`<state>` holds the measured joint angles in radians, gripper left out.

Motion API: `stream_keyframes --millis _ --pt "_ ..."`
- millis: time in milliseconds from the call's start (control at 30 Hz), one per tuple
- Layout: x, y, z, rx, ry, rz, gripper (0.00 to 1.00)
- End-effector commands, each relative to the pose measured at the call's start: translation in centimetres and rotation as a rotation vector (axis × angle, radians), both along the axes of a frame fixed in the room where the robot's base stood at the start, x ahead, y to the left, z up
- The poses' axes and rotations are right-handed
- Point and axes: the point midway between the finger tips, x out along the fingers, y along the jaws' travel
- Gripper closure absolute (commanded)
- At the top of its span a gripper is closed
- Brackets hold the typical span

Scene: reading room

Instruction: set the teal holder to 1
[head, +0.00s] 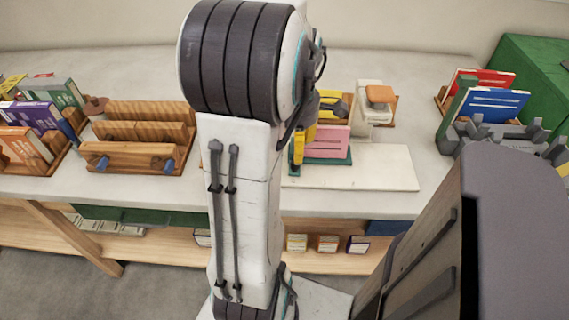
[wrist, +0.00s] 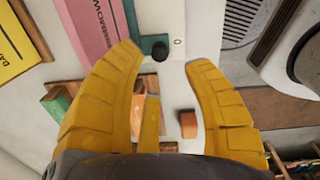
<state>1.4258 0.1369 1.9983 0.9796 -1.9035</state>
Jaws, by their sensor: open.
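The teal holder (head: 345,159) stands on a white board on the table, with a pink book (head: 330,142) in it. In the wrist view, the holder's teal end (wrist: 149,43) carries a round black knob (wrist: 160,51), with a printed 0 just right of it. No 1 is visible. My gripper (wrist: 166,58) is open, its yellow fingers on either side of the knob, with clear gaps at both sides. I cannot tell how far above the knob they are. In the head view, my arm hides part of the holder and most of my gripper (head: 303,143).
The white board (head: 385,170) is bare right of the holder. A white device with an orange top (head: 378,94) stands behind. Wooden racks (head: 140,155) and books are at left; red and blue books (head: 495,104) and a grey rack (head: 490,137) are at right.

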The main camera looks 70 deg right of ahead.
Motion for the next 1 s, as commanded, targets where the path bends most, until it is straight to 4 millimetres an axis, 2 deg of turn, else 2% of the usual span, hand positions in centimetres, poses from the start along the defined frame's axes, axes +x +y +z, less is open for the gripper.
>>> stream_keyframes --millis 300,500,1000 --pt "0.1 0.0 -4.1 0.004 0.001 0.0 0.55" --pt "0.1 -0.1 -5.8 0.002 0.0 0.0 0.55" --pt "0.1 -0.1 -6.4 0.0 0.0 0.0 0.54"
